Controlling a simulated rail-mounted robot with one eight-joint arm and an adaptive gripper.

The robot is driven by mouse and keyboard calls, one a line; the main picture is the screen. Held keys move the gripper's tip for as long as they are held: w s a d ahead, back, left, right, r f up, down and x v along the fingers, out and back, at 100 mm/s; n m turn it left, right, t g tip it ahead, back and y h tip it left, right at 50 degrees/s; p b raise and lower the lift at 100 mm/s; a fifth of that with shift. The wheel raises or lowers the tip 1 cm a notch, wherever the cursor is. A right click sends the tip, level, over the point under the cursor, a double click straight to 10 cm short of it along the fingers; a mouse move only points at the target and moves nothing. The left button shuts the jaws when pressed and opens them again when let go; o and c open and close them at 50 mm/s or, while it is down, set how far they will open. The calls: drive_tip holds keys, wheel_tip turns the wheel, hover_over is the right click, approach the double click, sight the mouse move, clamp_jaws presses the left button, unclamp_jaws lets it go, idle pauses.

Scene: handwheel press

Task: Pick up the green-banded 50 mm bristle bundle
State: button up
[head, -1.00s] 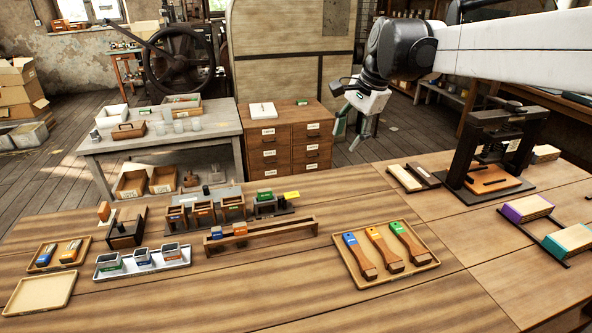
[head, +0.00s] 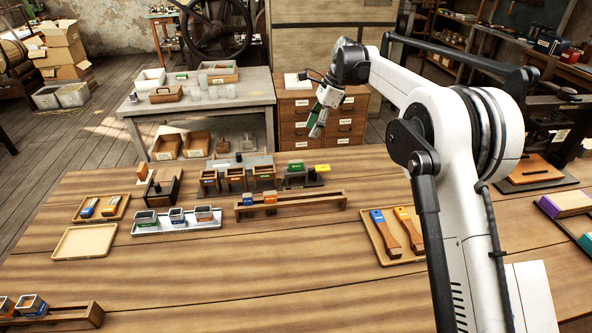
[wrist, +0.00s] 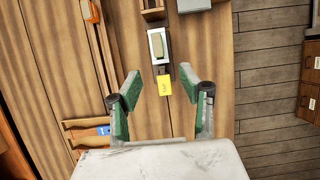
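A small green-banded block (head: 296,167) sits in a dark stand (head: 305,182) behind the long wooden rack, beside a yellow tag (head: 322,168). It may be the green-banded bundle; its label is too small to read. In the wrist view, a tan-olive block (wrist: 157,45) in a pale frame lies beyond the yellow tag (wrist: 163,86). My gripper (head: 318,124) hangs above the table's back edge, apart from the stand. In the wrist view my gripper (wrist: 160,86) is open and empty, with green pads either side of the tag.
A long wooden rack (head: 300,209) stands in front of the stand, and a wooden slotted holder (head: 236,187) is to its left. A metal tray of ferrules (head: 178,226) is further left. The front middle of the table is clear.

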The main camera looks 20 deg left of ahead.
approach(296, 161)
drive_tip(key=x, duration=0.5)
drive_tip(key=shift+w, duration=0.25)
drive_tip(key=shift+s+p+x, duration=0.2)
drive_tip(key=shift+p+x, duration=0.4)
drive_tip(key=shift+x, duration=2.1)
drive_tip(key=shift+r, duration=0.1)
clamp_jaws()
